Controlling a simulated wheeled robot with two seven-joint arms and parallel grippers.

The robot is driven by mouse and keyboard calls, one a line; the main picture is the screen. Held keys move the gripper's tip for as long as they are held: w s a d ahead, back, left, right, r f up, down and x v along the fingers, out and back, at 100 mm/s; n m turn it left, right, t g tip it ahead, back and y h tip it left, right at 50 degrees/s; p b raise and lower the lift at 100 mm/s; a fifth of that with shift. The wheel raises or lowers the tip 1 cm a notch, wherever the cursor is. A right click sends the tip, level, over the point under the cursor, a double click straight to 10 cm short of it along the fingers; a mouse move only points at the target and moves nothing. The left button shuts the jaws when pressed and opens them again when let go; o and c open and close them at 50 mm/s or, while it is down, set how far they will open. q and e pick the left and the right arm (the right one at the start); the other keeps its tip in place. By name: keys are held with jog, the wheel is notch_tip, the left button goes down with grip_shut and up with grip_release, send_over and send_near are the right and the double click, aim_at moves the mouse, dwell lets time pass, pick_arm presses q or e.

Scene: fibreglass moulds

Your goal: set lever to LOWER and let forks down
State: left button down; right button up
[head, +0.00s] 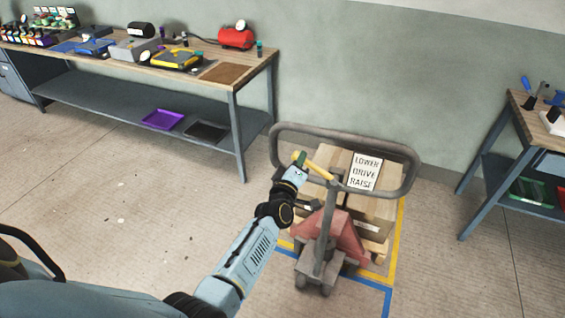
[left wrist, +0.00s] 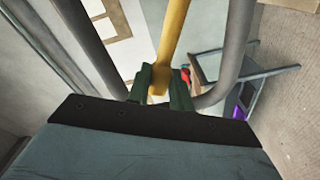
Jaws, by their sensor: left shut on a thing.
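The pallet truck (head: 345,237) stands in the middle right of the head view, with a red body and a grey loop handle (head: 400,152). A yellow lever (head: 318,168) slants up and left from the handle's stem, inside the loop. A sign (head: 364,171) beside it reads LOWER, DRIVE, RAISE from top to bottom. My left gripper (head: 300,158) is shut on the lever's free end. In the left wrist view, its green fingers (left wrist: 163,88) close around the yellow lever (left wrist: 173,40). The forks are hidden under the load. My right gripper is not in view.
A wooden pallet (head: 378,258) with boxes sits behind the truck, on floor marked with yellow and blue tape (head: 366,282). A long workbench (head: 205,75) stands at the back left, another bench (head: 512,120) at the right. The floor at left is clear.

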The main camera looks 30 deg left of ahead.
pick_arm(q)
jog(key=shift+r, duration=0.1)
dwell(0.3)
jog(key=c, duration=1.2)
grip_release()
jog(key=shift+d, duration=0.1)
jog(key=shift+c, duration=0.2)
jog(key=s+d, duration=0.2)
jog(key=s, duration=1.1)
jog(key=shift+s, duration=0.1)
